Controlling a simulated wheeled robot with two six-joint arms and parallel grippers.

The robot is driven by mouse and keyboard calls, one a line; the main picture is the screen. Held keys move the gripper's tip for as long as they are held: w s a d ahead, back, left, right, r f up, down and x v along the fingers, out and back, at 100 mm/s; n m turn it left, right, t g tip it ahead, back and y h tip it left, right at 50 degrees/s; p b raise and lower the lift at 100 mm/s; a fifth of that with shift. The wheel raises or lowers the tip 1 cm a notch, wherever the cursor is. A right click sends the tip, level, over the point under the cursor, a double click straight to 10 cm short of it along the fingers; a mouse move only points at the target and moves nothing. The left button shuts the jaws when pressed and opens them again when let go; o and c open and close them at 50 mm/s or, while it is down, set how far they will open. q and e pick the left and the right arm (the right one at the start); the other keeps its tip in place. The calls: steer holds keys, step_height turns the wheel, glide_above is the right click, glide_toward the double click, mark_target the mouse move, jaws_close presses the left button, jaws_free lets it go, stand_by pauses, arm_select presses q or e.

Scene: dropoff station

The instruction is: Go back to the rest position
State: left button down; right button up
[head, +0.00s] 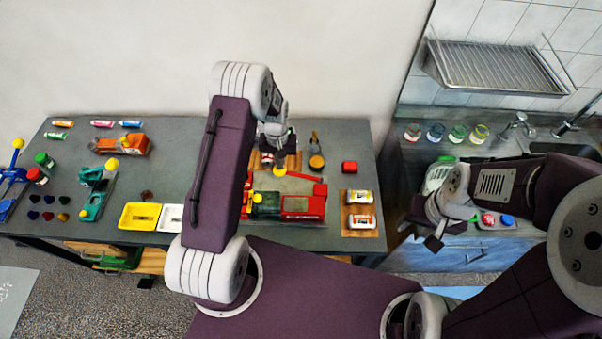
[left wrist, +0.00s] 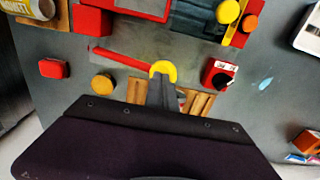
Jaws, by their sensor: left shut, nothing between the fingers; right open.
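My left gripper (head: 279,152) hangs over the back of the grey table (head: 330,230), above a wooden board. In the left wrist view my left gripper (left wrist: 165,92) is shut and holds nothing. A round yellow piece (left wrist: 163,70) shows right at its fingertips; I cannot tell whether they touch. My left arm is bent high, its elbow above the table. My right gripper (head: 436,240) is at the right, in front of the sink counter, small and partly hidden by my own wrist. It is open.
A red toy vehicle (head: 303,207) stands near the left gripper. A red block (head: 350,167), a yellow tray (head: 139,216), a white tray (head: 170,218) and two jars on a wooden board (head: 359,234) are on the table. Glasses (head: 457,133) stand on the right counter under a metal rack (head: 492,68).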

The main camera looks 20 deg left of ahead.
arm_select(q)
step_height(320, 180, up, 4)
steer(key=shift+f+p, duration=0.15)
steer(key=shift+p, duration=1)
steer(key=shift+f, duration=0.1)
steer(key=s+d+r+m+t+b, duration=0.1)
steer(key=s+d+r+t+b, duration=0.2)
steer(key=b, duration=0.9)
steer(key=s+d+f+m+g+b, duration=0.1)
steer(key=s+d+f+b, duration=0.1)
steer(key=s, duration=1.3)
steer(key=shift+f+m+g, duration=0.25)
steer(key=shift+m+g, duration=0.05)
steer(key=shift+g, duration=0.1)
